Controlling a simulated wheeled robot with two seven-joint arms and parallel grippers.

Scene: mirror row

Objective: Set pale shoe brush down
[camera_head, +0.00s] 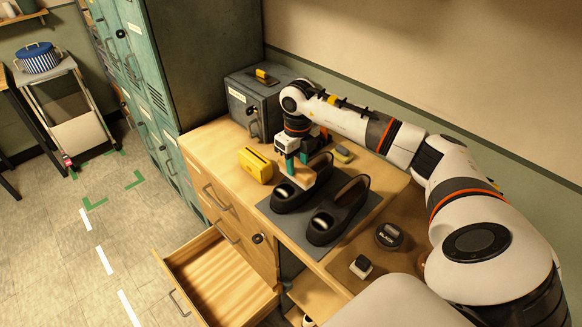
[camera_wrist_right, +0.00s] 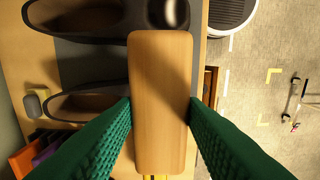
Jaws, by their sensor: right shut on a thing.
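The pale shoe brush, a light wooden block, is in my right gripper (camera_head: 297,164); it fills the middle of the right wrist view (camera_wrist_right: 160,100). The green fingers are shut on its sides, one on each side. In the head view the brush (camera_head: 297,178) is at the left black shoe (camera_head: 288,196), overlapping it; I cannot tell whether they touch. The right black shoe (camera_head: 338,212) stands beside it on a dark grey mat (camera_head: 266,212). The brush's underside is hidden. My left gripper is not in view.
A yellow box (camera_head: 255,166) stands left of the shoes, and a small yellowish block (camera_head: 343,153) lies behind them. A black tin (camera_head: 388,235) and a small dark-and-white item (camera_head: 360,266) are at right. A grey metal box (camera_head: 252,108) stands behind. An open drawer (camera_head: 222,282) juts out below.

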